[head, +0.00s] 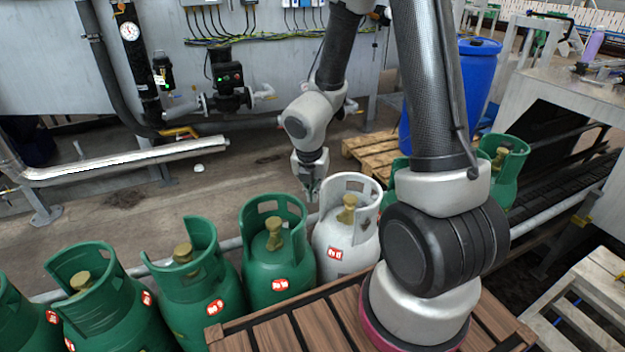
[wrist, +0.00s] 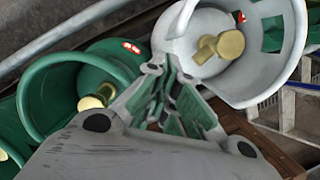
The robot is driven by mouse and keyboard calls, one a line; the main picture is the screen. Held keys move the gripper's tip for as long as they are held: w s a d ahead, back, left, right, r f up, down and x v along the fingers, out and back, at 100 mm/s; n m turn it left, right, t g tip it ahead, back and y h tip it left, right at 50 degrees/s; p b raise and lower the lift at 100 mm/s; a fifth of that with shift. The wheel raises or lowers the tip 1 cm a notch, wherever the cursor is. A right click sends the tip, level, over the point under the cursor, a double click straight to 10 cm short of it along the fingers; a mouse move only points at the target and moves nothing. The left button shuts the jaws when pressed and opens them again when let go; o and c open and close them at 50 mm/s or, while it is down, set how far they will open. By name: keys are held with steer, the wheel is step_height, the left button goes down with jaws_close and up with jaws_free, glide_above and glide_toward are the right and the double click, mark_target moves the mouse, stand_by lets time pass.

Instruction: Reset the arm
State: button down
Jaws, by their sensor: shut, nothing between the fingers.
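My gripper (head: 311,190) is shut and empty. In the head view it points down, just above and behind the gap between the white cylinder (head: 338,250) and a green cylinder (head: 268,262). In the wrist view my gripper (wrist: 176,112) has its fingers together, with the white cylinder's collar (wrist: 178,20) close by. The white cylinder's brass valve (wrist: 228,44) shows inside that collar. The green cylinder's collar (wrist: 40,100) lies to the left in the wrist view. I cannot tell whether the fingers touch either collar.
Several green cylinders (head: 205,285) stand in a row along a metal rail (head: 560,207). A slatted wooden deck (head: 285,325) lies in front. A blue drum (head: 478,75) stands on a pallet (head: 370,155) behind my arm. Pipes (head: 130,160) run at the back left.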

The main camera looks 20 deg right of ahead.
steer(key=w+a+r+n+t+y, duration=0.3)
steer(key=r+n, duration=0.4)
steer(key=n, duration=0.6)
steer(key=s+a+r+n+t+y, duration=0.1)
steer(key=s+a+r+n+y, duration=0.4)
steer(key=n, duration=0.9)
steer(key=s+d+r+n+g+h, duration=0.1)
steer(key=s+d+r+n+g, duration=0.35)
steer(key=s+n, duration=0.6)
steer(key=s+d+r+n+t+h, duration=0.2)
steer(key=s+d+r+n+h, duration=0.3)
steer(key=d+r, duration=0.4)
steer(key=shift+s+d+r+n+t, duration=0.35)
steer(key=shift+s+d+n, duration=0.15)
steer(key=shift+d+n, duration=0.45)
steer(key=shift+d, duration=0.15)
